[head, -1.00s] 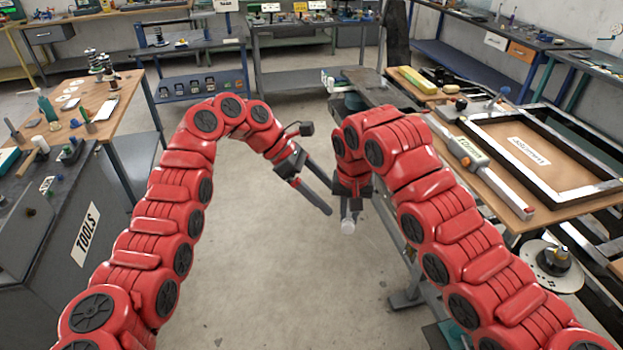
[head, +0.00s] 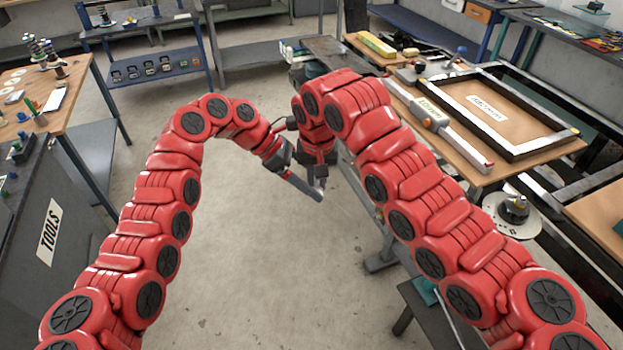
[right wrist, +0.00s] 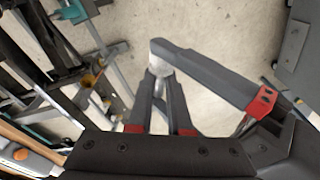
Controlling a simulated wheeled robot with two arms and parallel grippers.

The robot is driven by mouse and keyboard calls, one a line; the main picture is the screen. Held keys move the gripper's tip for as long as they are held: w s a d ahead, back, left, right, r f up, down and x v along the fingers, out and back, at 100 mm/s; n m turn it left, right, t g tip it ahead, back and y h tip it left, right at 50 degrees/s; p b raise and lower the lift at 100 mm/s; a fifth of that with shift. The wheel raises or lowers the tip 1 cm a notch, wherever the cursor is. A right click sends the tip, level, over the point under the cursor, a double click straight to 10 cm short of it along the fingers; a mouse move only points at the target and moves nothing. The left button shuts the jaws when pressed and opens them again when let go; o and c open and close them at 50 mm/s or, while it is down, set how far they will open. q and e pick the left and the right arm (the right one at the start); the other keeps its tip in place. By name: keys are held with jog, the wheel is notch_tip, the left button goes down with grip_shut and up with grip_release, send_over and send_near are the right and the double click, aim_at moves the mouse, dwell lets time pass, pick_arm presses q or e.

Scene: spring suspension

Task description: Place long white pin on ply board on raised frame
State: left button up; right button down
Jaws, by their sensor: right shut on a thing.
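My right gripper (right wrist: 161,92) is shut on a pale white pin (right wrist: 158,66), whose end sticks out past the fingertips in the right wrist view. In the head view my right gripper (head: 320,182) points down over the floor, and the pin is mostly hidden. My left gripper (head: 316,192) meets it there from the left. In the right wrist view a grey left finger lies across the pin's far end, touching or very close; the gap between its fingers is unclear. A wooden board (head: 478,177) is at right, bearing a dark-edged framed panel (head: 487,157).
A second wooden board (head: 603,212) is at far right. Open floor (head: 260,270) lies between my arms.

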pick_arm(q)
jog(key=shift+w+a, duration=0.1)
jog(key=shift+w, duration=0.05)
jog(key=shift+c, duration=1.2)
pick_arm(e)
jog(key=shift+s+a, duration=0.1)
pick_arm(q)
jog(key=shift+c, duration=0.7)
pick_arm(e)
jog(key=c, duration=1.2)
grip_release()
jog(key=shift+c, duration=0.2)
jog(key=o, duration=0.5)
